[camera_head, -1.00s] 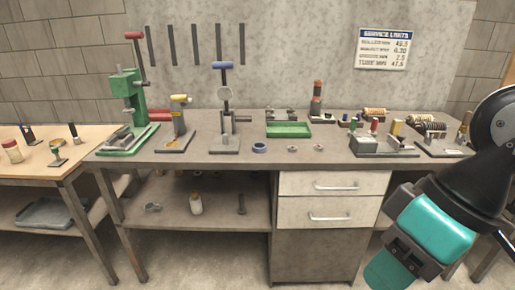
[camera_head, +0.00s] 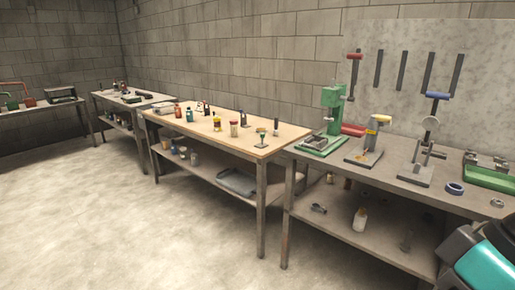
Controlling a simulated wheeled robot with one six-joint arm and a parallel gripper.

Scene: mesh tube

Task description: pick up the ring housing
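A blue ring-shaped part (camera_head: 455,188) lies flat on the grey workbench top (camera_head: 400,192), near its front edge at the right. A small grey round part (camera_head: 497,202) lies to its right. A grey ring-like part (camera_head: 318,208) lies on the bench's lower shelf. I cannot tell for sure which of these is the ring housing. Part of my arm, teal and black (camera_head: 485,268), fills the lower right corner. My gripper's fingertips are not visible.
A green press (camera_head: 333,108) and small stands (camera_head: 420,165) occupy the grey bench; a green tray (camera_head: 490,176) is at right. A white bottle (camera_head: 360,218) stands on the lower shelf. A wooden-topped table (camera_head: 235,140) adjoins left. Floor (camera_head: 120,220) is clear at left.

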